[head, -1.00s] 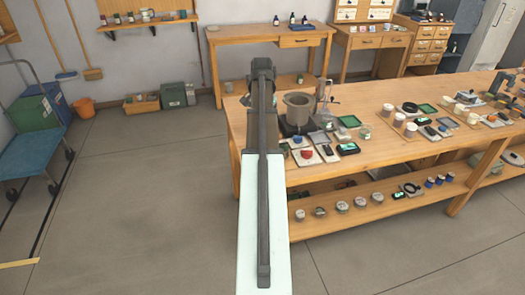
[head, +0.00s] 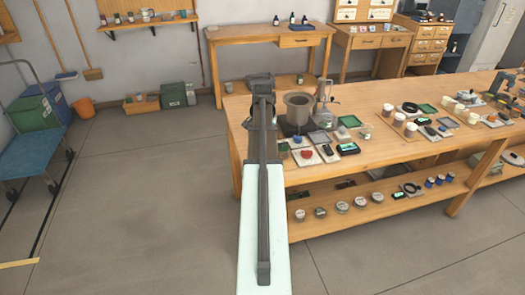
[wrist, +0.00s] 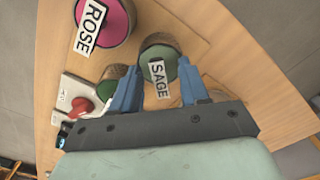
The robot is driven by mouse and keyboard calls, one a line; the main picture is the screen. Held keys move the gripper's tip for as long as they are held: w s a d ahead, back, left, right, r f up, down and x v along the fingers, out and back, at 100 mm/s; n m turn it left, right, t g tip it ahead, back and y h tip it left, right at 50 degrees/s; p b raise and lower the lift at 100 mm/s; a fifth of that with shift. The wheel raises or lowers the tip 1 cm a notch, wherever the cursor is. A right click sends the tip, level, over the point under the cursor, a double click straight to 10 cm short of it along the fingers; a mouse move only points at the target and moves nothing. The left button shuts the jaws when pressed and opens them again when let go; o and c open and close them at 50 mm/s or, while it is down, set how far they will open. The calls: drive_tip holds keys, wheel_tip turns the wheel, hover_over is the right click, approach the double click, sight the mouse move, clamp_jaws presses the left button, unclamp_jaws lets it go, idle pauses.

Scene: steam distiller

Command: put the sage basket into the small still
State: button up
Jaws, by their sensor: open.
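The sage basket (wrist: 160,52) is a round container with a green top and a white SAGE label, standing on the wooden bench in the wrist view. My gripper (wrist: 158,66) is open. Its two blue fingers stand on either side of the sage basket, with the label between them; I cannot tell whether either finger touches it. In the head view my arm hides the sage basket and the fingers. A grey pot (head: 298,107) on a dark base, beside glassware, stands on the bench right of my arm; it looks like the small still.
The pink-topped rose basket (wrist: 108,20) stands close by the sage basket. Trays and jars crowd the bench (head: 400,150) to the right.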

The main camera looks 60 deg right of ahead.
drive_tip(key=shift+f, duration=0.35)
drive_tip(key=shift+c, duration=0.3)
clamp_jaws()
